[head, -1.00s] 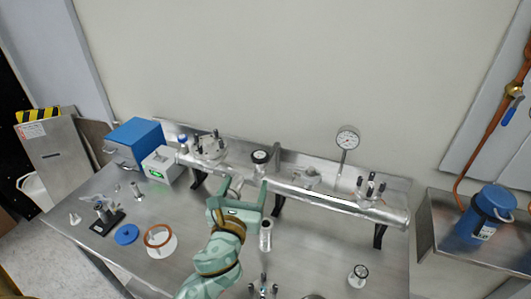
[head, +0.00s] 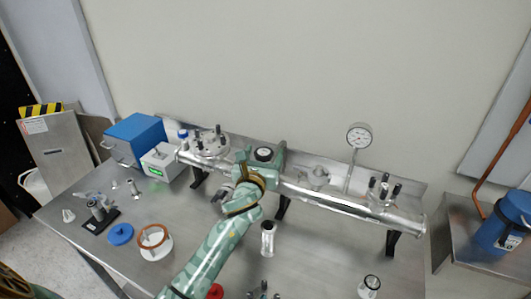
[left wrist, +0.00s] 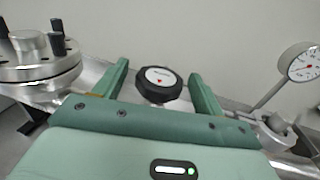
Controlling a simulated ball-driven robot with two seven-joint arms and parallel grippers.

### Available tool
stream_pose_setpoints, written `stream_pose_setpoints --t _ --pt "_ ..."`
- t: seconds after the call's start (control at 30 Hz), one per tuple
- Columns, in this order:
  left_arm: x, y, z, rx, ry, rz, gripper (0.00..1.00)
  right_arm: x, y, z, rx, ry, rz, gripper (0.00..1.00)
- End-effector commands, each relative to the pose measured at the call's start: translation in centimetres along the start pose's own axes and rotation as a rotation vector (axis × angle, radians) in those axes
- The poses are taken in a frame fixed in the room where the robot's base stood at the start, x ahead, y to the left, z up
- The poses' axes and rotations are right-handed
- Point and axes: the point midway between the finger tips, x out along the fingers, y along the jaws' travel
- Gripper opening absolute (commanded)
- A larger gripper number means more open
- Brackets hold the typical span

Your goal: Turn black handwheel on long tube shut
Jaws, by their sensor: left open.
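The black handwheel (head: 264,154) sits on top of the long silvery tube (head: 325,196), near the tube's middle. It has a white face with a red mark, clear in the left wrist view (left wrist: 158,84). My left gripper (head: 262,150) is open, and its two green fingers stand to either side of the handwheel. In the left wrist view the handwheel shows between the fingers (left wrist: 158,80), with a gap on each side; I cannot tell whether either finger touches it. My right gripper is not in view.
A bolted flange (head: 211,143) is on the tube's left, and a dial gauge (head: 359,136) on a stem rises to the right. A grey box with green display (head: 160,164) and a blue box (head: 135,139) stand at the left. Small parts lie on the metal table.

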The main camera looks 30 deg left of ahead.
Motion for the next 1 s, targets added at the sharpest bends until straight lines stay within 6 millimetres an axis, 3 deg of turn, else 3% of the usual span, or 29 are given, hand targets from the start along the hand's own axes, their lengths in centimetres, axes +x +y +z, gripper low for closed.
stream_pose_setpoints --t 0.2,0.47,0.5,0.67,1.0 --pt "2.1 -0.1 -0.1 -0.001 0.000 -0.001 0.70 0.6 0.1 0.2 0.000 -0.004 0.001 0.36" --pt "2.3 0.0 0.0 -0.001 0.000 -0.001 0.70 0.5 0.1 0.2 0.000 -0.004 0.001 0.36" --pt "2.2 0.0 0.0 -0.001 0.000 -0.001 0.67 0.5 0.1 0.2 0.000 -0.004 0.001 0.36" --pt "2.2 0.0 0.0 -0.001 0.000 -0.001 0.25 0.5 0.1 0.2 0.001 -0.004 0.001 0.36" --pt "2.2 0.0 0.2 0.004 0.000 -0.032 0.26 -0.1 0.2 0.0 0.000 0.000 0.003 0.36"
